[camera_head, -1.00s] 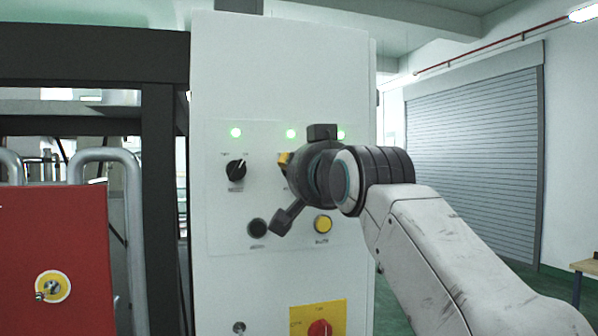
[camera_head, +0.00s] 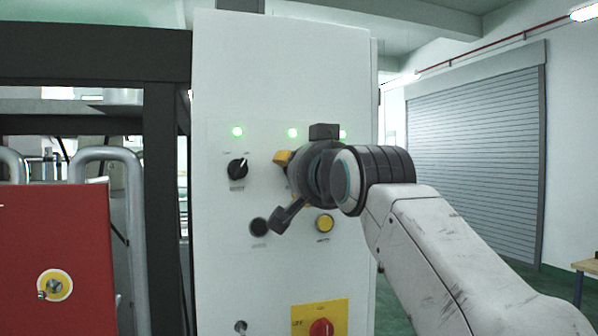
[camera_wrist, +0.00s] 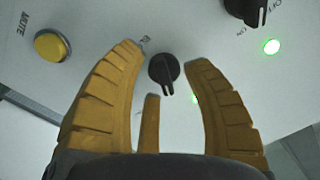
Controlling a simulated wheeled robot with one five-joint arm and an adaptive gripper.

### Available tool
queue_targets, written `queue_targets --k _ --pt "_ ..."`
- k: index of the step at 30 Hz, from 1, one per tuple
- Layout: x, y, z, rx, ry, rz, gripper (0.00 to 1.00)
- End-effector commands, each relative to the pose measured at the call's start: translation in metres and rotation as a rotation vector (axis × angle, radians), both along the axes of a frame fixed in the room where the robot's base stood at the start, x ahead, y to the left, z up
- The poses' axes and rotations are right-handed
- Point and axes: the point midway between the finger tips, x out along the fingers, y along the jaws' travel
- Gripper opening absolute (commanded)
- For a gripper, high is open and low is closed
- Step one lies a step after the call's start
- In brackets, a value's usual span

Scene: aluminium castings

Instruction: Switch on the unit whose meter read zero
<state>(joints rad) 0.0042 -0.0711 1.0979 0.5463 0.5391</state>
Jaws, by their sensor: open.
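The white control cabinet (camera_head: 280,70) has a panel of switches, buttons and green lights. In the wrist view a black rotary knob (camera_wrist: 163,70) sits between the spread yellow fingers of my gripper (camera_wrist: 166,60), with clear space on both sides. My gripper is open and holds nothing. In the head view my gripper (camera_head: 290,165) is in front of the panel's middle and hides this knob. Another black knob (camera_head: 237,168) is on the panel's left; a knob with ON and OFF marks (camera_wrist: 246,10) is at the wrist view's top right. No meter shows.
Green lights (camera_head: 237,132) glow in a row above the knobs. A yellow button (camera_head: 325,222) marked MUTE and a black button (camera_head: 259,227) are below. A red switch (camera_head: 320,327) on a yellow plate is lower down. A red box (camera_head: 60,230) and dark frame (camera_head: 160,180) stand left.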

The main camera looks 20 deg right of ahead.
Motion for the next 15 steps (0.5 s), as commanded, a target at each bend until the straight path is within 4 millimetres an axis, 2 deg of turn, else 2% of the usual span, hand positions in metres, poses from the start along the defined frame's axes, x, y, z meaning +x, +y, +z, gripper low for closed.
queue_targets --k 8,11,15 --pt "-0.003 0.000 0.001 0.000 -0.003 -0.001 0.44" --pt "-0.010 0.000 0.001 0.000 -0.003 -0.001 0.44" --pt "-0.030 0.000 0.002 0.000 -0.004 0.000 0.44"
